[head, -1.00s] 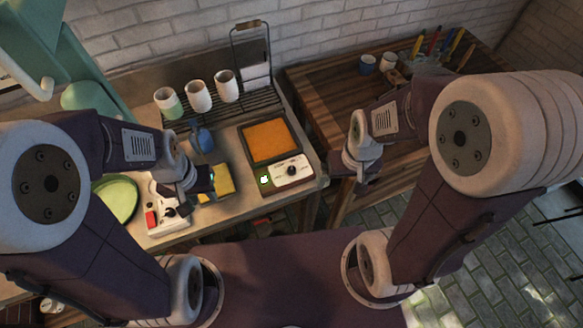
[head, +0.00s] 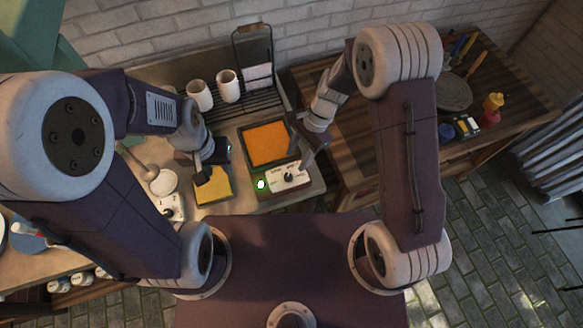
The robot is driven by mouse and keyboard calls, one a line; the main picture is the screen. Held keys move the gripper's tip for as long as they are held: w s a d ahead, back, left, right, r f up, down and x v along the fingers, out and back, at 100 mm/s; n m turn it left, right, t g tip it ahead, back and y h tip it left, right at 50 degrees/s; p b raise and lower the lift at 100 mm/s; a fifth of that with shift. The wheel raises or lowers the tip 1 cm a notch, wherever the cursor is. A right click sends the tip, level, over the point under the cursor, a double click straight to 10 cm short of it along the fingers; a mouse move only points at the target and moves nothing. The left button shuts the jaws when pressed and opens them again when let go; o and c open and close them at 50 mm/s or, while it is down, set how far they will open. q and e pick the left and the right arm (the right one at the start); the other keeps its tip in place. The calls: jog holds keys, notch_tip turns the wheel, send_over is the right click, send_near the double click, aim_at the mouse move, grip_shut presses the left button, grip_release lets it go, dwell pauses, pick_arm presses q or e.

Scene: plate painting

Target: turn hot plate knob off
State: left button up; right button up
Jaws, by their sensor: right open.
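The hot plate (head: 267,144) has an orange square top in a dark frame on the counter. Its control panel (head: 274,180) at the front edge shows a green light spot at the left and a dark round knob (head: 289,178). My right gripper (head: 300,158) is open, with its fingers close above and behind the knob; I cannot tell whether they touch it. My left gripper (head: 206,172) is at the yellow square piece (head: 213,188) left of the hot plate and partly covers it. Whether its jaws are open or shut is unclear.
White cups (head: 228,86) stand on the black rack (head: 262,101) behind the hot plate. A white device (head: 172,207) sits front left. The wooden table (head: 375,150) at the right carries a dark pan (head: 454,93) and bottles (head: 492,106).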

aim_at(288, 176)
jog(key=x, duration=0.8)
jog(key=shift+w+f, duration=0.15)
jog(key=shift+f, duration=0.4)
jog(key=shift+c, duration=0.4)
grip_shut()
